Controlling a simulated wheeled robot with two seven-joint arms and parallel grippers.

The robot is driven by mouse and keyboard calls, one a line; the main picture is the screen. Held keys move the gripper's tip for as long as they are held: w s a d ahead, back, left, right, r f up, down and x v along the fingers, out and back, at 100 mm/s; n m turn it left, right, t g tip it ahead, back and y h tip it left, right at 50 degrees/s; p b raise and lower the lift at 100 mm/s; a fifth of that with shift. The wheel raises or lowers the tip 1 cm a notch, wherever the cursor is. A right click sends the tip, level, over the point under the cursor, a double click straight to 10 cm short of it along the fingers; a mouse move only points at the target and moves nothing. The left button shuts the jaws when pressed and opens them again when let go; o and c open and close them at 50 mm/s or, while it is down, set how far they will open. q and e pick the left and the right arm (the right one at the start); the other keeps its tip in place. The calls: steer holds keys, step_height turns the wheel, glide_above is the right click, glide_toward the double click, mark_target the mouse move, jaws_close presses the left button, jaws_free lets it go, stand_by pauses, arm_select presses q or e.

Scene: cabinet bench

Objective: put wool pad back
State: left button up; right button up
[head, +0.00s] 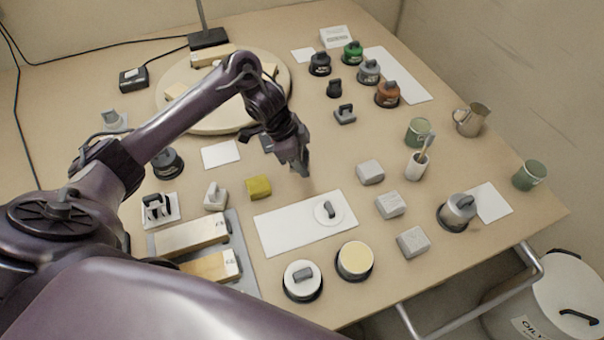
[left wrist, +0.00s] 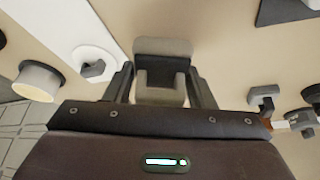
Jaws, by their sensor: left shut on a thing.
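My left gripper (head: 303,168) is above the bench, just behind the white sheet (head: 283,228). In the left wrist view, a grey-beige block with a dark middle (left wrist: 162,48) sits between its fingers, and the gripper is shut on it. I cannot tell for certain whether this is the wool pad; the head view hardly shows it. A white round pad with a dark handle (head: 322,217) lies on the white sheet. A cream-topped round pad (head: 355,257) and a white-topped one with a grey handle (head: 298,270) stand in dark bases near the front. My right gripper is not in view.
A yellow block (head: 259,187) lies left of the gripper. Several grey blocks (head: 371,172) lie to the right, with a brush cup (head: 415,166) and green cups (head: 530,174) beyond. A round wooden board (head: 272,65) is at the back. Small bare patches separate the items.

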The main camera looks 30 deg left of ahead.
arm_select(q)
step_height(320, 180, down, 5)
steer(key=shift+r+b, duration=0.15)
steer(key=shift+b, duration=0.2)
steer(key=o, duration=1)
steer(key=shift+f, duration=0.25)
steer(key=shift+r, duration=0.35)
steer(key=p+v, duration=0.2)
steer(key=v, duration=0.9)
steer(key=shift+s+a+r+p, duration=0.1)
steer(key=shift+a+r+p, duration=0.05)
steer(key=shift+r+p, duration=0.2)
